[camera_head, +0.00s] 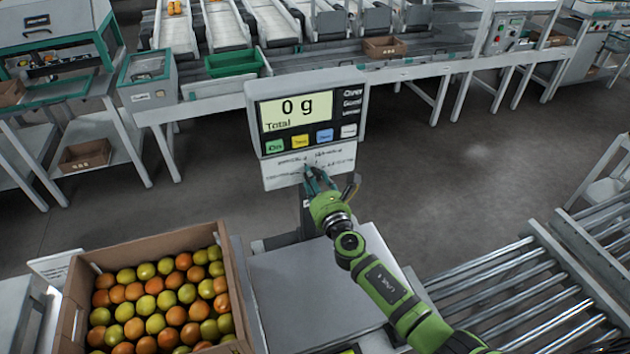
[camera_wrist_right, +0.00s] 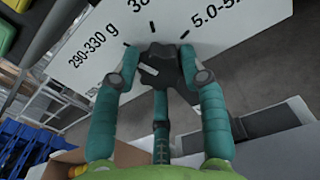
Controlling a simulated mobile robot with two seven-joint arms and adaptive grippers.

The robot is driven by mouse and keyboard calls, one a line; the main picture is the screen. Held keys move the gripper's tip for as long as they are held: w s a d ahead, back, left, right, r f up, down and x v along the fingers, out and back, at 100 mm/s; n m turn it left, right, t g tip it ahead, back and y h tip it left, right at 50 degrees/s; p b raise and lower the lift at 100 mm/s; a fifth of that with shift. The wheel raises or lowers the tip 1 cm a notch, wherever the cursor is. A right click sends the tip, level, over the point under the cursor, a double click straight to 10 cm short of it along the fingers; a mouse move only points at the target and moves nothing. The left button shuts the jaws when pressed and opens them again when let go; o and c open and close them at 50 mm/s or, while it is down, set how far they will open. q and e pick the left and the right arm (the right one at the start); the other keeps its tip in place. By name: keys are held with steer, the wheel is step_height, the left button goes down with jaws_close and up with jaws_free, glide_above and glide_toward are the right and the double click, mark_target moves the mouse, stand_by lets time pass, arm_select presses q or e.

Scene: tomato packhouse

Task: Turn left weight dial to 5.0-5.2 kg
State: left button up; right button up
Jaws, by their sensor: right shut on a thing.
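The weight dial (camera_wrist_right: 163,66) is a dark lobed knob on a white label plate (camera_wrist_right: 90,65), seen in the right wrist view. Printed around it are "290-330 g", a partly cut-off "38" and a partly cut-off "5.0-5", with short black tick marks. A small pale mark shows on the knob's left side; I cannot tell exactly which range it points at. My right gripper (camera_wrist_right: 158,80) has its teal fingers closed around the knob. In the head view the right gripper (camera_head: 317,180) is at the plate below the scale display (camera_head: 298,108), covering the dial. My left gripper is not visible.
The display reads 0 g. The scale's platform (camera_head: 310,290) is empty below my right arm. A cardboard box (camera_head: 76,300) of orange and green tomatoes stands left, a roller conveyor (camera_head: 530,290) right. A sorting line with a green tray (camera_head: 233,64) runs behind.

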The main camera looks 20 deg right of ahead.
steer(key=shift+w+d+r+m+b, duration=0.15)
steer(key=shift+m+b, duration=0.8)
steer(key=shift+m, duration=3.9)
steer(key=shift+s+d+r+m+b, duration=0.15)
steer(key=shift+m+b, duration=0.8)
steer(key=shift+m, duration=3.9)
steer(key=shift+w, duration=0.1)
steer(key=o, duration=0.9)
steer(key=shift+o, duration=1.2)
steer(key=shift+f, duration=0.2)
